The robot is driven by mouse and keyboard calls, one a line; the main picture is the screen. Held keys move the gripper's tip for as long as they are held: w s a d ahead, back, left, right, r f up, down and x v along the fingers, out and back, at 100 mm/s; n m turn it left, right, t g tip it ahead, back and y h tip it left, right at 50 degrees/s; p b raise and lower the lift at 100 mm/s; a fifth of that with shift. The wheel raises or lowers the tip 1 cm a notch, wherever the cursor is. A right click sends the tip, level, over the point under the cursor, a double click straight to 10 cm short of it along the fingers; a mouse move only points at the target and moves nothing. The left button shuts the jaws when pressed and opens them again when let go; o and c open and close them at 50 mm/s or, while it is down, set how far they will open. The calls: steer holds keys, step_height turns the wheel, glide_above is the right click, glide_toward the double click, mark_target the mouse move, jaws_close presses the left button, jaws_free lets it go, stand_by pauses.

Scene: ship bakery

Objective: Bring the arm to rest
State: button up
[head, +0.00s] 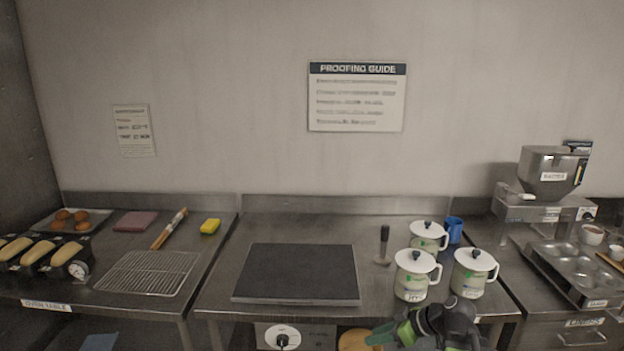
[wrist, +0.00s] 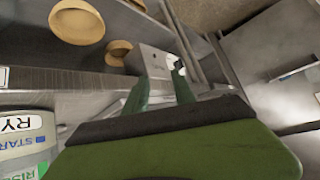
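My gripper shows at the lower edge of the head view (head: 378,336), in front of the bench edge, below the white jars. In the wrist view its two green fingers (wrist: 160,75) stand apart, with a gap between them and nothing visibly held. My folded black, grey and green arm partly hides the bench front. A jar labelled rye starter (wrist: 25,145) is close by at lower left of the wrist view.
Three white-lidded jars (head: 411,276) stand on the middle bench (head: 225,297), beside a dark flat plate (head: 300,273) and a blue cup (head: 454,229). Round tan bowls (wrist: 76,22) are at upper left of the wrist view. A muffin tin (head: 575,265) lies at right.

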steer(key=s+a+f+g+h, duration=0.2)
steer(key=a+f, duration=0.1)
steer(key=a, duration=0.2)
steer(key=s+a+f+g+h, duration=0.1)
steer(key=s+a+f+g, duration=0.1)
steer(key=a, duration=0.3)
steer(key=s+d+f+m+g+h, duration=0.1)
steer(key=s+d+f+m+h, duration=0.1)
steer(key=d+m+h, duration=0.3)
steer(key=s+d+m, duration=0.1)
steer(key=m, duration=0.3)
steer(key=shift+d+f+m, duration=0.3)
steer(key=shift+d, duration=0.05)
